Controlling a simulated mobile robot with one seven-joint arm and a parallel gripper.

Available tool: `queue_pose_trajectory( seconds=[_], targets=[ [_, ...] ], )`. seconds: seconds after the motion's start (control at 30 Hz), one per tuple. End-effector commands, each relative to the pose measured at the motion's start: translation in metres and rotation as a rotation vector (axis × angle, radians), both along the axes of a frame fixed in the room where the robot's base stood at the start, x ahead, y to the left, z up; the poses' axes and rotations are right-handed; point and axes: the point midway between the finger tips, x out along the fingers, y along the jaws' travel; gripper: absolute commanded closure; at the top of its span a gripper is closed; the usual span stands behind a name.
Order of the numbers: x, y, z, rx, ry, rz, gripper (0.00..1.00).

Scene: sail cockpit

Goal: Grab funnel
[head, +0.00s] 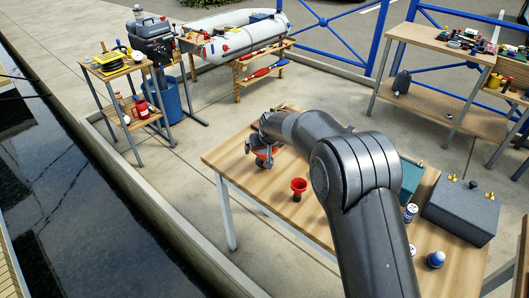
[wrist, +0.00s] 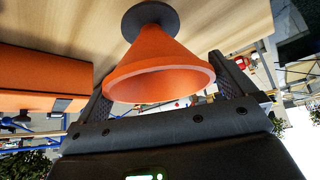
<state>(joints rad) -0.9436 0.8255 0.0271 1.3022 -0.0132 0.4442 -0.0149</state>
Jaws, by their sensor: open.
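An orange funnel (wrist: 158,65) fills the middle of the wrist view, its wide rim towards my gripper and its narrow end at a dark round base on the wood. My gripper (wrist: 165,85) is open, with a finger on each side of the funnel; I cannot tell whether they touch it. In the head view my gripper (head: 262,157) is low over the left part of the wooden table (head: 235,157), with orange showing by its fingers.
An orange box-like thing (wrist: 45,75) lies beside the funnel in the wrist view. A grey box (head: 460,210), a blue-capped bottle (head: 436,260) and a small can (head: 410,213) stand at the table's right. Dark water (head: 60,190) lies beyond the kerb at left.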

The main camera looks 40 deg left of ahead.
Motion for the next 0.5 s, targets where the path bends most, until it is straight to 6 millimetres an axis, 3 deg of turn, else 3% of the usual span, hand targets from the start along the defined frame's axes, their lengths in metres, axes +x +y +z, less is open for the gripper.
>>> queue_pose_trajectory(
  seconds=[0.13, 0.37, 0.5],
  targets=[
    [0.0038, 0.0057, -0.0105, 0.0, 0.0, 0.0, 0.0],
    [0.0045, 0.0064, -0.0111, 0.0, -0.001, -0.001, 0.0],
    [0.0046, 0.0063, -0.0112, 0.0, -0.001, -0.001, 0.09]
  ],
)
